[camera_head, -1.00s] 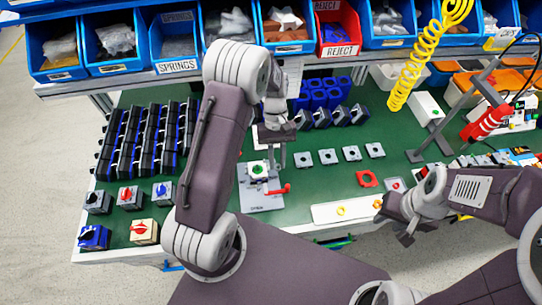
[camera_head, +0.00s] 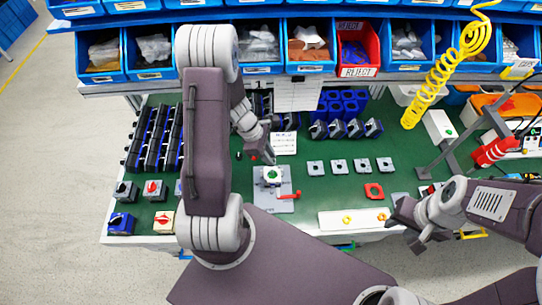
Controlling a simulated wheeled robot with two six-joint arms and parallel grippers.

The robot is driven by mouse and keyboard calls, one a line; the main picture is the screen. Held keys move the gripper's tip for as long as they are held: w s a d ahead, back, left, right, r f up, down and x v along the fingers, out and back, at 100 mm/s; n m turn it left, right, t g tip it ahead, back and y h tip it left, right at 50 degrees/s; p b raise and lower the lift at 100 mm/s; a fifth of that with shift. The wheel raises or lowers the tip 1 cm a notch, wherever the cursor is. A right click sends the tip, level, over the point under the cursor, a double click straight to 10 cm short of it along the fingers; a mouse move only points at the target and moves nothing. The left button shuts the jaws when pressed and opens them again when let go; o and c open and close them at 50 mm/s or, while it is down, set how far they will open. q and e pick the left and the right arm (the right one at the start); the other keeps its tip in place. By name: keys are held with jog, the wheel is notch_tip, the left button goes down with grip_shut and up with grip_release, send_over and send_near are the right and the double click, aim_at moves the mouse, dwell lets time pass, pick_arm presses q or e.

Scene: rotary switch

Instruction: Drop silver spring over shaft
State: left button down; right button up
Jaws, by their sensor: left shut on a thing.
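The workpiece (camera_head: 272,174), a pale square block with a green centre, sits in a grey fixture plate (camera_head: 284,206) on the green table. I cannot make out the shaft at this size. My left gripper (camera_head: 267,157) points down just behind and above the workpiece. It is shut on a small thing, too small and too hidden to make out. No silver spring is clearly visible. My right gripper (camera_head: 427,241) hangs near the table's front edge at the right, away from the workpiece. It looks open and empty.
A red lever (camera_head: 290,195) juts from the fixture's right side. Several grey square plates (camera_head: 339,167) and a red square ring (camera_head: 374,191) lie to the right. A white tray (camera_head: 352,218) lies at the front. Blue bins (camera_head: 262,45) and a red reject bin (camera_head: 357,52) line the back.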

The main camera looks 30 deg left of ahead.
pick_arm(q)
notch_tip(320, 180, down, 5)
jog(key=b, duration=0.4)
dwell(0.5)
jog(key=shift+f+b, duration=1.05)
jog(key=shift+b, duration=0.1)
jog(key=c, duration=1.2)
grip_release()
jog(key=p+v, duration=0.1)
jog(key=v, duration=0.8)
jog(key=shift+p, duration=0.4)
